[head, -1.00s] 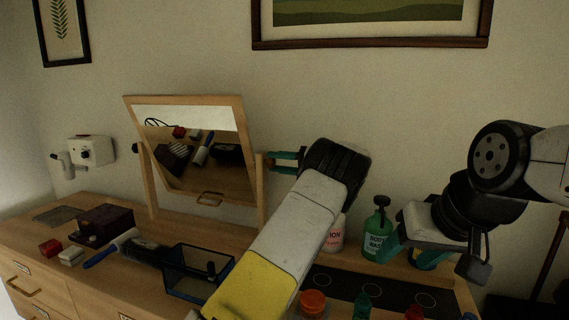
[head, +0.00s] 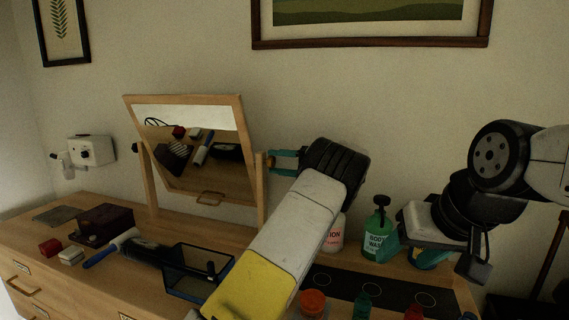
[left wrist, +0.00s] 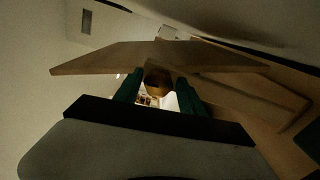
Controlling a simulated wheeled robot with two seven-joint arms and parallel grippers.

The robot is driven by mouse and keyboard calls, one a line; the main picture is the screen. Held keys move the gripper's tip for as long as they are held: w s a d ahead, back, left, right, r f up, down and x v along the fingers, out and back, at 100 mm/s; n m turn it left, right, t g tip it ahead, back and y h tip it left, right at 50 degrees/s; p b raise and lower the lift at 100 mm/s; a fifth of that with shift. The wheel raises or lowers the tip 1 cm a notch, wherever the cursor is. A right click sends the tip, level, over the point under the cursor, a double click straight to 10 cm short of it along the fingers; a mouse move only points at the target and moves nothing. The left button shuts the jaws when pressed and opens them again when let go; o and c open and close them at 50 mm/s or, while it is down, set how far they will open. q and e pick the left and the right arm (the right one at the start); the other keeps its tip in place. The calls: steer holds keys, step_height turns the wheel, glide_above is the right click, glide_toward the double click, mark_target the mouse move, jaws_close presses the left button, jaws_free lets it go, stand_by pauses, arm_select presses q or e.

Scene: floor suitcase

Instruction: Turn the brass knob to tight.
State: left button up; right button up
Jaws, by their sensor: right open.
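The tilting mirror (head: 243,127) stands in a wooden frame on the dresser. My left gripper (head: 272,161) is at the right post of the mirror frame, its teal fingers pointing left at the pivot. In the left wrist view the round brass knob (left wrist: 158,80) lies between the fingertips of my left gripper (left wrist: 159,88), one finger on each side. Whether both fingers press on it is unclear. In the head view the knob is mostly hidden by the fingers. My right gripper (head: 405,254) is open and empty, low by the green body wash bottle (head: 378,228).
A blue-black tray (head: 197,272), a dark box (head: 103,222), a red block (head: 50,247) and a blue-handled brush (head: 103,254) are on the dresser (head: 45,265). A white lotion bottle (head: 335,236) stands behind my left arm. A white device (head: 92,150) is on the wall.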

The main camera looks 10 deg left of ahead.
arm_select(q)
steer(key=shift+o, duration=0.6)
steer(key=s+d, duration=0.1)
steer(key=d, duration=0.6)
steer(key=shift+s+d, duration=0.3)
